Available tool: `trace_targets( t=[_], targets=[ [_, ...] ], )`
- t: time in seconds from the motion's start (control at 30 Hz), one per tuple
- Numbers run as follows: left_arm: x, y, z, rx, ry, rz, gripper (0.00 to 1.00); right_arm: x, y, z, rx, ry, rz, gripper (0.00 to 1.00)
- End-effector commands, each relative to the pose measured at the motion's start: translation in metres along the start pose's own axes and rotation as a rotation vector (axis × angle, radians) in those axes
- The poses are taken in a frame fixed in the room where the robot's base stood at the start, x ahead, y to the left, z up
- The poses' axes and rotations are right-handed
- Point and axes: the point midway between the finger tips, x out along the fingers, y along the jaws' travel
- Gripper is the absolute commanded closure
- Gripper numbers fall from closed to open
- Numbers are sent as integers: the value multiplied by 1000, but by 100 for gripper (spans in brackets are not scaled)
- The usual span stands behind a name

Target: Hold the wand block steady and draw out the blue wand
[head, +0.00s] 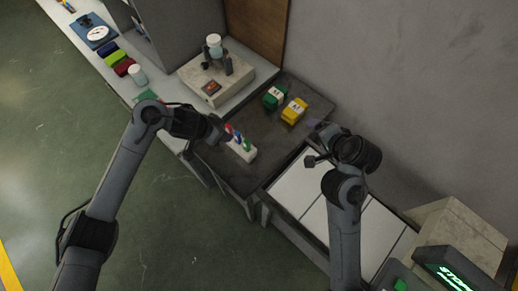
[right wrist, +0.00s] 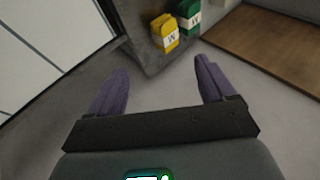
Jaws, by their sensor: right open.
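The pale wand block (head: 241,153) stands on the dark table top, with a red wand (head: 228,129), the blue wand (head: 237,138) and a green wand (head: 247,144) upright in it. My left gripper (head: 219,138) is close beside the block on its left. Its fingers are too small and dark to tell whether they are open or touch the block. My right gripper (head: 311,143) is open and empty, to the right of the block and apart from it. Its two purple fingers are spread in the right wrist view (right wrist: 160,88), which does not show the block.
A green box (head: 274,97) and a yellow box (head: 294,111) stand behind the block, near the wall. A beige unit with a jar (head: 214,45) is at the back left. White panels (head: 299,190) lie in a tray at right.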

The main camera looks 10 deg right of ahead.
Motion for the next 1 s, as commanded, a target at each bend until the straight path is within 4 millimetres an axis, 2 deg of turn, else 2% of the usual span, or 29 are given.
trace_targets(
  t=[0.03, 0.2, 0.47, 0.5, 0.77, 0.87, 0.97, 1.0],
  targets=[
    [0, 0, 0, 0, 0, 0, 57, -13, -17, -8, -13, 19, -41, 17],
    [0, 0, 0, 0, 0, 0, 57, -54, -60, -28, -57, 73, -153, 17],
    [0, 0, 0, 0, 0, 0, 57, -118, -109, -49, -119, 155, -304, 17],
    [0, 0, 0, 0, 0, 0, 57, -122, -116, -50, -163, 168, -313, 17],
    [0, 0, 0, 0, 0, 0, 57, -83, -178, -21, -914, 278, -258, 17],
    [0, 0, 0, 0, 0, 0, 57, -64, -200, -4, -1262, 324, -226, 17],
    [0, 0, 0, 0, 0, 0, 57, -38, -219, 18, -1687, 370, -181, 17],
    [0, 0, 0, 0, 0, 0, 57, -25, -224, 28, -1876, 384, -158, 17]
  ],
)
